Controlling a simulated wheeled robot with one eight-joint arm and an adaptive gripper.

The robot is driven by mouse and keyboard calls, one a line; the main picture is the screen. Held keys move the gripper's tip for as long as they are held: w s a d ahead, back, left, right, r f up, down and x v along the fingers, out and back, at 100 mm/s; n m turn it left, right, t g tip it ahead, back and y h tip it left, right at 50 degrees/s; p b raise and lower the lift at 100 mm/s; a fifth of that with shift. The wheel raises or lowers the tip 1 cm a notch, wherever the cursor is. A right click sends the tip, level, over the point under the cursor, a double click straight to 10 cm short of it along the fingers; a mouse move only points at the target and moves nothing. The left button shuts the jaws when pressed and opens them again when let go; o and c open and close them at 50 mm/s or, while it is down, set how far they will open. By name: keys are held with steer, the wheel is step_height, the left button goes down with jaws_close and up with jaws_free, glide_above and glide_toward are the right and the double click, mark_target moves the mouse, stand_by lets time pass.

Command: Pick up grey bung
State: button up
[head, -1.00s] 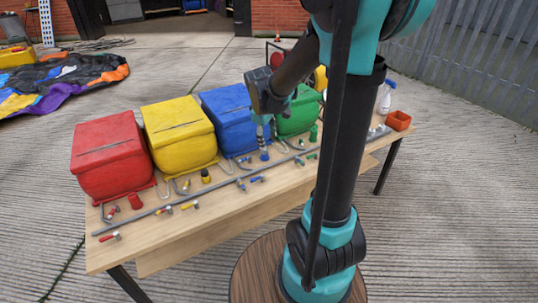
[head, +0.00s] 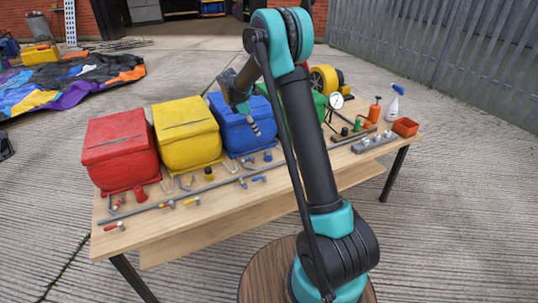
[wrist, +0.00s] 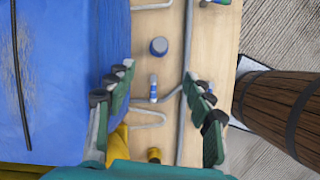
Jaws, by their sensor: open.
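I cannot pick out a plainly grey bung. A short blue bung with a dark grey-blue top (wrist: 158,46) stands upright on the table in the wrist view, beyond my fingertips; it also shows in the head view (head: 267,156). A yellow bung with a dark top (head: 209,174) stands further left, and a red bung (head: 140,193) beyond that. My gripper (wrist: 160,88) is open and empty, its fingers spread above the table. In the head view my gripper (head: 253,126) hangs in front of the blue box, above the table.
Red (head: 120,150), yellow (head: 187,134) and blue (head: 240,122) boxes line the table's back. A grey pipe (head: 160,207) with small valves runs along the front.

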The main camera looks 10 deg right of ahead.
mark_target(268, 150)
steer(key=x, duration=1.5)
steer(key=shift+d, duration=0.15)
steer(key=c, duration=1)
steer(key=shift+c, duration=0.2)
